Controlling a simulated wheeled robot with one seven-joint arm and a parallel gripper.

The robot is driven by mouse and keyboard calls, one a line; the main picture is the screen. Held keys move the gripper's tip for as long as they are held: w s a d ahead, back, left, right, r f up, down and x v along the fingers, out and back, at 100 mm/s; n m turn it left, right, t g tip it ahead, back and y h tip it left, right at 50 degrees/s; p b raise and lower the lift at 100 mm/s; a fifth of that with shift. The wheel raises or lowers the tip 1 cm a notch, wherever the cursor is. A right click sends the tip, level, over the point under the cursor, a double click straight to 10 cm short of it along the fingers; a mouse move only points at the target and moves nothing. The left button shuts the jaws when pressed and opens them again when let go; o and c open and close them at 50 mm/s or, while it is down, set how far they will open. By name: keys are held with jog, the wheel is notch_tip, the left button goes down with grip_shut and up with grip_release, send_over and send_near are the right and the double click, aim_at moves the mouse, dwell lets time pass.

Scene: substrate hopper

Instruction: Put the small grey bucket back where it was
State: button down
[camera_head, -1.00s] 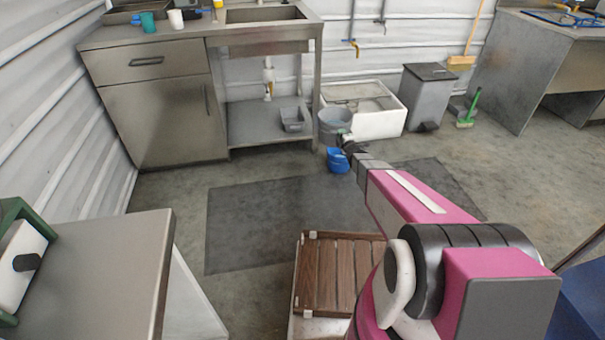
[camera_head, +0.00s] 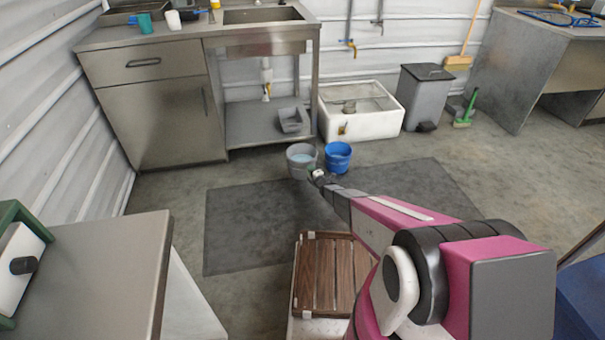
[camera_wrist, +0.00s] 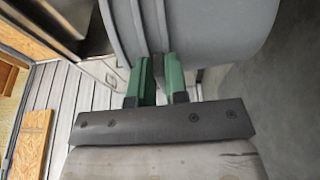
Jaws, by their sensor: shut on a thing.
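The small grey bucket (camera_head: 302,158) hangs at the end of my arm, in front of the sink unit and left of a blue bucket. Its open top shows something pale blue inside. In the wrist view the grey bucket (camera_wrist: 215,28) fills the top, and my gripper (camera_wrist: 162,72) has its green fingers shut on its ribbed side. In the head view my gripper (camera_head: 316,174) is at the bucket's lower right. I cannot tell whether the bucket's base touches the floor.
A blue bucket (camera_head: 338,156) stands on the floor just right of the grey one. Behind are a white trough (camera_head: 365,124), a grey pedal bin (camera_head: 424,95) and a sink unit whose shelf (camera_head: 250,128) holds a grey tub (camera_head: 290,121). A dark mat (camera_head: 250,215) lies in front.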

jog(key=w+f, duration=0.2)
jog(key=w, duration=0.2)
jog(key=w+a+f, duration=0.1)
jog(key=w+f, duration=0.1)
jog(key=w, duration=0.1)
jog(key=w+f, duration=0.2)
jog(key=w, duration=0.2)
jog(key=shift+w+a+f, duration=0.3)
jog(key=shift+f, duration=2.1)
jog(key=c, duration=1.1)
grip_release()
jog(key=shift+f, duration=0.15)
jog(key=shift+c, duration=0.2)
jog(key=shift+s, duration=0.1)
